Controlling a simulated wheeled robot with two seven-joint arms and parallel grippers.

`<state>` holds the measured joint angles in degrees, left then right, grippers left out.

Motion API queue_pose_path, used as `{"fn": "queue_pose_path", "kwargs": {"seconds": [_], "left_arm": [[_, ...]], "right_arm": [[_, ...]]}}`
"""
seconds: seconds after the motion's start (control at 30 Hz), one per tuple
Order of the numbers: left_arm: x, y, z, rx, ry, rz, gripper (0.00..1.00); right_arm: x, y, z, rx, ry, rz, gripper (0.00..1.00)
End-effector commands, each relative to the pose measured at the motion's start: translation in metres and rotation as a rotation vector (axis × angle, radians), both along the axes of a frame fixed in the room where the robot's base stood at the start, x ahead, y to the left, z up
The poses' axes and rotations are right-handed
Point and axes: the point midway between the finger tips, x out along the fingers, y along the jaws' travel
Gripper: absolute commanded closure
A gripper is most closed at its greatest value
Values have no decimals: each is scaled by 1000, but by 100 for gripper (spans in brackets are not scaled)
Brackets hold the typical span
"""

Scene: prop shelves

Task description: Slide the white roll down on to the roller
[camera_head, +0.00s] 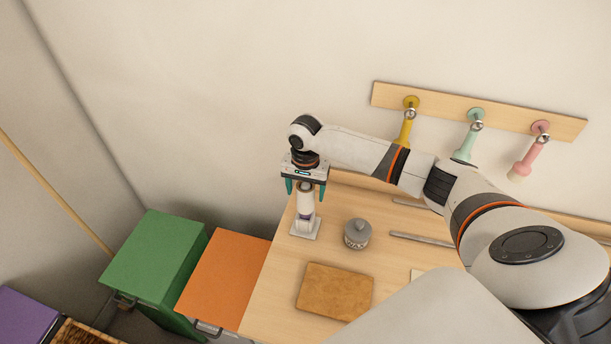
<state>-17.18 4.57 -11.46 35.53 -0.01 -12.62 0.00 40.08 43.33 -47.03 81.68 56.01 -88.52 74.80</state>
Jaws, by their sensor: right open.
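The white roll (305,204) stands upright around the roller (306,229), a small white stand with a square base near the table's left edge. My right gripper (306,193) is directly above it, pointing down, with its two teal fingers apart on either side of the roll's top. The fingers look clear of the roll, though the gripper body hides its upper end. I cannot tell how far down the roll sits. My left gripper is not in view.
A grey lidded pot (357,233) stands right of the roller, and a brown board (335,291) lies nearer on the wooden table (272,294). Orange (223,277) and green (155,254) cabinets stand left. A wall rack (478,111) holds coloured tools behind my arm.

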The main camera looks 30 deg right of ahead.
Motion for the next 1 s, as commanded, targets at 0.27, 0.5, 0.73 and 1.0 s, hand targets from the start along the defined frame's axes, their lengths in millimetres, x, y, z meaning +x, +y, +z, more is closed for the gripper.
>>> {"fn": "queue_pose_path", "kwargs": {"seconds": [0.27, 0.5, 0.73, 1.0], "left_arm": [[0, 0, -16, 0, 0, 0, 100], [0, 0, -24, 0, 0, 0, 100], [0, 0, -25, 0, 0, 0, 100], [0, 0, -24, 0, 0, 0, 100]], "right_arm": [[1, 0, 57, 0, -5, 2, 29], [1, 0, 95, 1, -3, 1, 29], [0, 0, 106, -1, 1, 0, 29], [0, 0, 106, -1, 1, 0, 29]]}}
